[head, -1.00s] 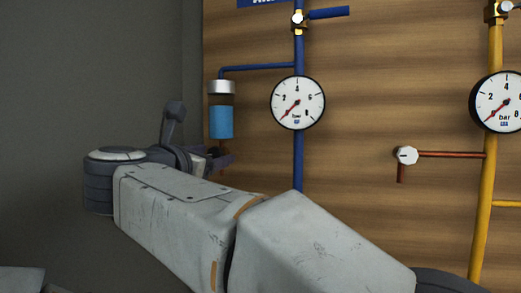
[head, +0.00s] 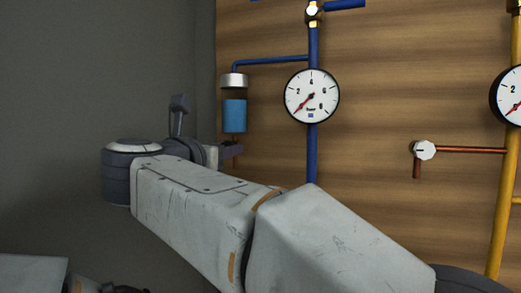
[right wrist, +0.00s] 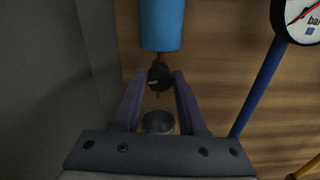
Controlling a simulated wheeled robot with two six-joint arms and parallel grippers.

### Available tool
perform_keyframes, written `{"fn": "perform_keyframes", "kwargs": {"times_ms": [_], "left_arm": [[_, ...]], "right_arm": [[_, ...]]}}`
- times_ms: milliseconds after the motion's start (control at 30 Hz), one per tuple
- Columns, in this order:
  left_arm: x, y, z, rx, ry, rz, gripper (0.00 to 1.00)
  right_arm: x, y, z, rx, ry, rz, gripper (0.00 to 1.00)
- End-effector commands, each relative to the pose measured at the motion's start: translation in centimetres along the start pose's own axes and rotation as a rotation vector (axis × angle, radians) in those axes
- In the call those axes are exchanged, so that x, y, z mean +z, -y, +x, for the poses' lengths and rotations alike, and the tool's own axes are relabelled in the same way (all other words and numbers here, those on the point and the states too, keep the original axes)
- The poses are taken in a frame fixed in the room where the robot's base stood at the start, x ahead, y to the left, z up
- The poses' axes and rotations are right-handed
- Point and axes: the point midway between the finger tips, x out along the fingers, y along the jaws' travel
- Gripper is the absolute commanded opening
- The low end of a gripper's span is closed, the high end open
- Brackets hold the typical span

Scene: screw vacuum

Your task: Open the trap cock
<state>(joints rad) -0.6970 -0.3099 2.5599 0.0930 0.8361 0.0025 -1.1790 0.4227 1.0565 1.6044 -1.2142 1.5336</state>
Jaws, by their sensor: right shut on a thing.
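The trap is a clear cup with a silver cap and blue liquid (head: 235,115), left of the blue pipe. Its cock shows in the right wrist view as a dark knob (right wrist: 160,80) on a copper stub, just below the blue cup (right wrist: 162,25). My right gripper (right wrist: 160,76) is shut on the cock, one finger on each side. In the head view my right gripper (head: 232,153) is side-on under the trap, and its wrist and fingers mostly hide the cock. Only a part of my left arm shows at the bottom left, not its gripper.
A round gauge (head: 312,96) on the blue pipe (head: 312,155) is right of the trap. A white-handled valve (head: 424,150) on a copper pipe stands farther right, by a yellow pipe (head: 502,200). A grey wall (head: 100,80) is close on the left.

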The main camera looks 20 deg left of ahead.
Motion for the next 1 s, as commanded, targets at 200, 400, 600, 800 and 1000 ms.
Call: {"fn": "perform_keyframes", "kwargs": {"times_ms": [200, 400, 600, 800, 1000], "left_arm": [[0.00, -0.01, -0.08, 0.000, 0.000, 0.000, 0.50], [-0.01, -0.02, -0.25, 0.000, 0.000, 0.000, 0.50], [-0.02, -0.03, -0.37, 0.000, 0.000, 0.000, 0.50], [-0.02, -0.03, -0.41, 0.000, 0.000, 0.000, 0.50], [-0.02, -0.03, -0.41, 0.000, 0.000, 0.000, 0.50]], "right_arm": [[-0.01, -0.08, -0.05, 0.002, -0.001, -0.164, 0.00], [0.01, -0.08, -0.05, 0.001, -0.001, -0.292, 0.00], [0.00, -0.08, -0.05, 0.001, -0.001, -0.376, 0.00], [-0.02, -0.08, -0.05, 0.001, -0.001, -0.413, 0.00], [-0.04, -0.08, -0.05, 0.001, -0.001, -0.420, 0.00]]}}
